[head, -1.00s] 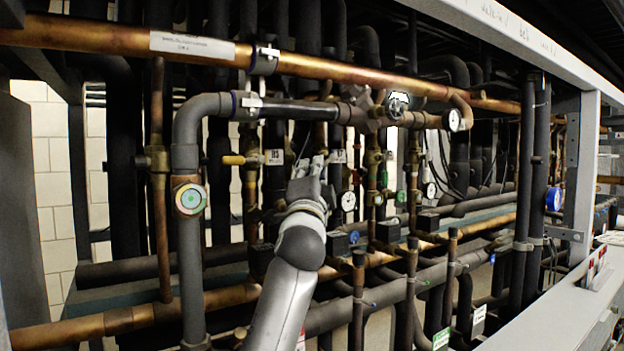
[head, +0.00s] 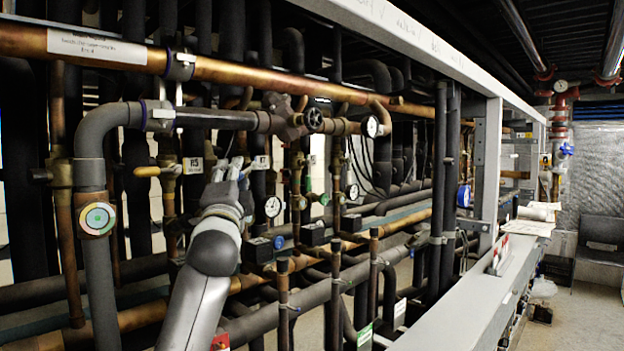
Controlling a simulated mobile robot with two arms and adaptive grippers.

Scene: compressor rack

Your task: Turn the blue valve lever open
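In the head view, a blue handle (head: 566,149) shows small on the red and copper pipework at the far right, beyond the end of the rack. It is too small to tell whether it is the lever or how it is turned. A small blue knob (head: 279,242) sits low among the pipes, just right of my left gripper. My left gripper (head: 229,166) points up and away in front of the rack's pipes, far from the blue handle. Its grey fingers show from behind, with nothing visible between them; their gap is unclear. My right gripper is out of view.
A long copper pipe (head: 236,70) crosses above my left arm. The rack's pale beam (head: 470,300) runs along the right, with open floor (head: 590,312) beyond.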

